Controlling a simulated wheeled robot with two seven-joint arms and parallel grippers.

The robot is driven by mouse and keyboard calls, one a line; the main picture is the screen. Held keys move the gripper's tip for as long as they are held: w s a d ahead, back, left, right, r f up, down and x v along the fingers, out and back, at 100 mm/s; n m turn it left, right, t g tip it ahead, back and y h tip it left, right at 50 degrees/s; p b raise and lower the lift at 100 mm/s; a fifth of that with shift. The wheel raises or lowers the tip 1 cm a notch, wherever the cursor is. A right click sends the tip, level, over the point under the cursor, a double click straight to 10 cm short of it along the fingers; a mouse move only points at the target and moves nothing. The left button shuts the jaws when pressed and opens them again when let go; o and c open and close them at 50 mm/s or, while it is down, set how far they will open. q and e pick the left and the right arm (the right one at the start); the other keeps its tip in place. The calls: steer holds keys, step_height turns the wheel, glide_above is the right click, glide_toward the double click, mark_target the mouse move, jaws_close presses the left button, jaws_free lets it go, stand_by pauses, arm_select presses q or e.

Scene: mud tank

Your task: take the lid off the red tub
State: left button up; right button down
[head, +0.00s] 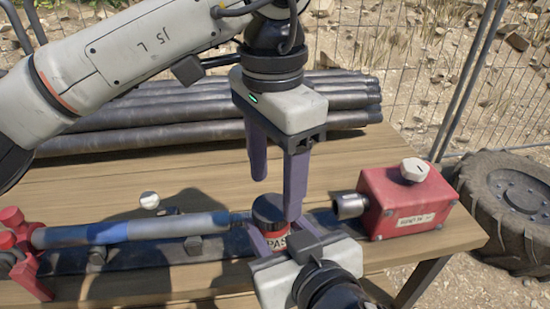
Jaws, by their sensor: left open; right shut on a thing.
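The red tub (273,241) stands upright near the front middle of the bench, with part of a pale label showing. Its dark lid (268,207) is on top. My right gripper (280,233) reaches in from the bottom and is shut on the tub's body, its purple fingers on either side. My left gripper (276,199) is open and points down from above, over the lid. One finger ends above and behind the lid; the other hangs at the lid's right edge. I cannot tell whether it touches. The tub's lower part is hidden by my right gripper.
A red box (405,203) with a white knob stands right of the tub. A pipe (130,230) in a red vise (25,255) lies to the left. Dark pipes (180,120) are stacked behind.

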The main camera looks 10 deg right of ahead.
mark_target(272, 207)
arm_select(q)
steer(key=shift+f, duration=1.95)
steer(key=shift+d, duration=0.1)
steer(key=c, duration=1.1)
steer(key=o, duration=1.2)
steer(key=shift+r, duration=2.3)
steer(key=shift+c, duration=0.5)
steer(key=n, duration=0.2)
steer(key=r+n, duration=0.1)
steer(key=n, duration=0.1)
steer(key=r+n, duration=0.1)
steer(key=n, duration=0.2)
steer(key=shift+a, duration=0.2)
steer(key=n, duration=0.3)
steer(key=r+n, duration=0.1)
steer(key=n, duration=0.2)
steer(key=shift+a+r, duration=0.15)
steer(key=shift+n, duration=0.3)
steer(key=shift+f, duration=3.9)
